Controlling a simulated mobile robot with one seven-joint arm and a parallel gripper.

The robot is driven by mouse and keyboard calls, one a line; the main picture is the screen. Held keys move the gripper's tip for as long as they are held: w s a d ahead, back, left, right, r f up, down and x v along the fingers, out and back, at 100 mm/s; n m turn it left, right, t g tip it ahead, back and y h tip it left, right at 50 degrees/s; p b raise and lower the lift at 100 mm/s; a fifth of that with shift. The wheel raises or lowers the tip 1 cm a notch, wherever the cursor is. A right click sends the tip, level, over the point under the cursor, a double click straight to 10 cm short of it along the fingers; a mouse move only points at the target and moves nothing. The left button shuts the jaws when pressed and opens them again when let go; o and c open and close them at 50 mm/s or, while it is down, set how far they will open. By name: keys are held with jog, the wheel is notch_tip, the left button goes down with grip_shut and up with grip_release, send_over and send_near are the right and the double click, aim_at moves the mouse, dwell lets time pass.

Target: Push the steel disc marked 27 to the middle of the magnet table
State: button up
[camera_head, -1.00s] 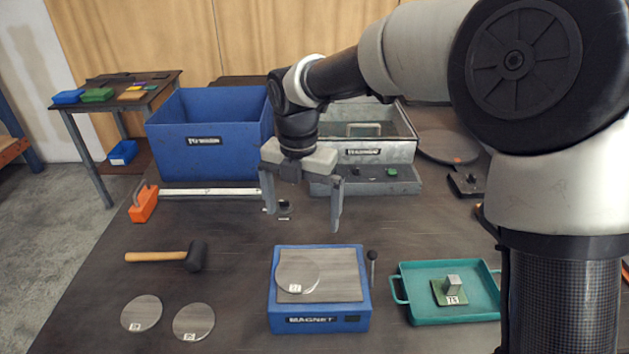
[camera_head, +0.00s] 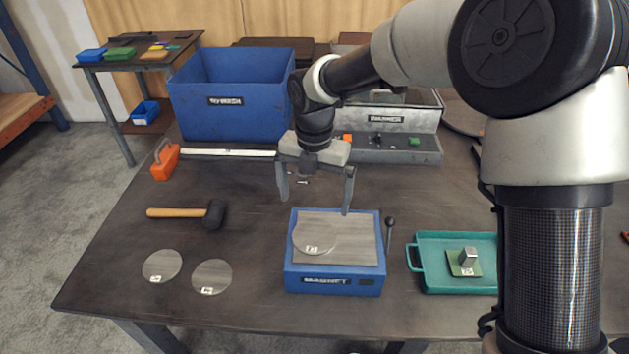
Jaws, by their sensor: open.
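The magnet table (camera_head: 333,281) is a blue box with a grey steel top, lettered MAGNET on its front. A round steel disc (camera_head: 314,238) lies flat on the left part of its top, off the middle; its tag is too small to read surely now but looked like 27 earlier. My gripper (camera_head: 315,204) is open and empty, above and behind the magnet table, with its fingers pointing down and apart from the disc. Two more steel discs, one (camera_head: 162,266) and another (camera_head: 211,276), lie on the bench at the left front; their tags are unclear.
A mallet (camera_head: 190,213) lies left of the magnet table. A black-knobbed lever (camera_head: 390,235) stands at its right side, beside a teal tray (camera_head: 425,286) holding a tagged block. A blue wash bin (camera_head: 230,118) and a metal washer box (camera_head: 395,152) stand behind.

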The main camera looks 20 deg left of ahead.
aim_at(316, 234)
notch_tip(316, 234, down, 11)
jog(key=shift+r+b, duration=0.2)
jog(key=shift+b, duration=0.4)
jog(key=c, duration=1.6)
jog(key=shift+o, duration=0.2)
jog(key=shift+d, duration=0.15)
